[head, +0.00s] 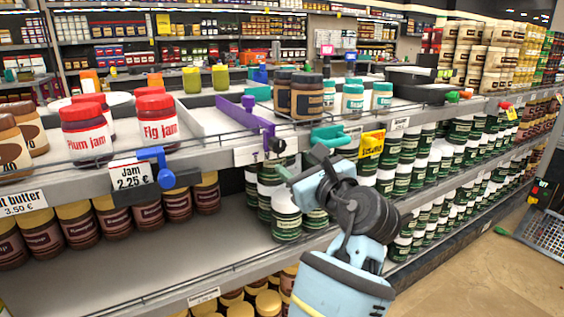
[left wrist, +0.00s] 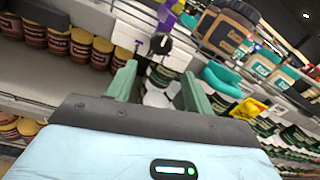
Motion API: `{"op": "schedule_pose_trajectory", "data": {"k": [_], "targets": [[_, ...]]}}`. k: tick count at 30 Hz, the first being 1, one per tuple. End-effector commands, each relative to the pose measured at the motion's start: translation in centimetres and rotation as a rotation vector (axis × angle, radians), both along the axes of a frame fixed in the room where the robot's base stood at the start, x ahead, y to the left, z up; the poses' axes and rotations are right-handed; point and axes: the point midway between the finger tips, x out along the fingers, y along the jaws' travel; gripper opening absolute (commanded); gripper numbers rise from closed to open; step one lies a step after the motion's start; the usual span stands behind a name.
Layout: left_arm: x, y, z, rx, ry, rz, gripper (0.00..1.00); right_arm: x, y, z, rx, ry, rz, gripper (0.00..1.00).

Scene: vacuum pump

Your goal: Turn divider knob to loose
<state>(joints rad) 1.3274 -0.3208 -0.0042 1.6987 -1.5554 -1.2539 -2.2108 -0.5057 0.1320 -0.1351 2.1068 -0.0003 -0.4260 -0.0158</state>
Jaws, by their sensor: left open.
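A purple divider (head: 243,118) stands on the upper shelf, with a dark round knob (head: 277,145) at its front end, by the shelf edge. My left gripper (head: 300,163) is open just in front of and below this knob, apart from it. In the left wrist view the black knob (left wrist: 160,43) with a pale mark shows just beyond the gap between the green fingers of my left gripper (left wrist: 158,72). Part of the purple divider (left wrist: 173,14) shows above it. I cannot read any label on the knob. My right gripper is not in view.
A blue divider (head: 155,165) and a teal divider (head: 331,137) also end at the shelf edge. Fig jam jars (head: 157,123) stand left and brown jars (head: 306,97) right of the purple divider. A wire guard runs along the edge.

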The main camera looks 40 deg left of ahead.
Motion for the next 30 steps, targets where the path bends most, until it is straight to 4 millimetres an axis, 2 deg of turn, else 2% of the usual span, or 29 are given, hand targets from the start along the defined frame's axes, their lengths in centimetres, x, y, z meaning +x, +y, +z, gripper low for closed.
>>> {"op": "schedule_pose_trajectory", "data": {"k": [5, 13, 24, 30], "targets": [[-0.4, 0.0, 1.5, 0.026, 0.027, 0.039, 0.52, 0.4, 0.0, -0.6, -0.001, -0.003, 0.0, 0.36], [-0.1, 0.7, 1.7, 0.028, 0.027, 0.041, 0.52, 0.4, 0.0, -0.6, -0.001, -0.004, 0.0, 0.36], [1.9, 5.5, 1.6, 0.029, 0.029, 0.041, 0.52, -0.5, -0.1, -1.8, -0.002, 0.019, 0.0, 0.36], [2.5, 7.0, 1.6, 0.027, 0.028, 0.039, 0.52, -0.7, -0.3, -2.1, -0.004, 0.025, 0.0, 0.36]]}}
